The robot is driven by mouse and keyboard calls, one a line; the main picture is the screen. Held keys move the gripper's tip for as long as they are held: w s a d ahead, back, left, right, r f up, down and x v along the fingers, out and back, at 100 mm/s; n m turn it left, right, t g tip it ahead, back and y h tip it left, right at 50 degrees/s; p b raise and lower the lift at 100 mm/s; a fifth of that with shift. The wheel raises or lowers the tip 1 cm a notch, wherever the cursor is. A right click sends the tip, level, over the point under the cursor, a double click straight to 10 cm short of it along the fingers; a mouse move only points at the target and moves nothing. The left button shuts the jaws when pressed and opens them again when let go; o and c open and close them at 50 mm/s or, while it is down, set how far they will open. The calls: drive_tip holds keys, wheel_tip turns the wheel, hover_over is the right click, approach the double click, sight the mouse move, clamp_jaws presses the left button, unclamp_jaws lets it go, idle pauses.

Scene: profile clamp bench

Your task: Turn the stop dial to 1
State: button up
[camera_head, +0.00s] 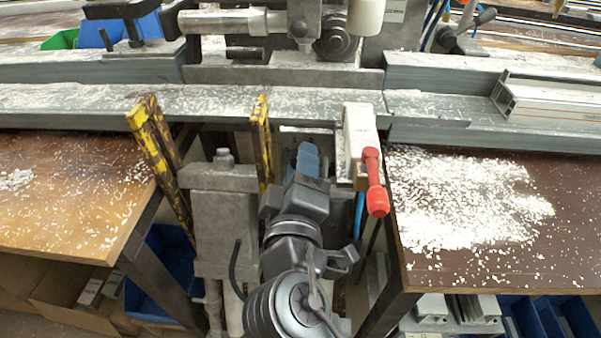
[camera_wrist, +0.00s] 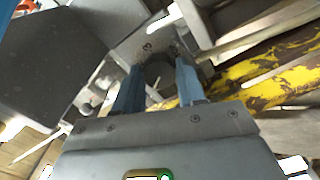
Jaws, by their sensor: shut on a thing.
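The stop dial (camera_wrist: 158,76) is a dark round knob on a light grey plate (camera_wrist: 130,48) in the wrist view. A digit that looks like a 3 is on the plate just beyond the knob. The other marks and the dial's pointer cannot be read. My gripper (camera_wrist: 159,68) has its two blue fingers shut on the knob, one on each side. In the head view, my gripper (camera_head: 307,158) reaches under the front edge of the bench, and the dial is hidden there.
A lever with a red handle (camera_head: 375,185) hangs close to the right of my gripper. Worn yellow bars (camera_head: 262,140) stand close on its left, by a grey metal post (camera_head: 222,215). Brown tabletops with chips (camera_head: 470,205) lie on either side.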

drive_tip(key=shift+f+m, duration=0.1)
drive_tip(key=shift+m, duration=0.2)
drive_tip(key=o, duration=0.8)
drive_tip(key=s, duration=0.7)
drive_tip(key=shift+s+a, duration=0.1)
drive_tip(key=shift+s, duration=0.3)
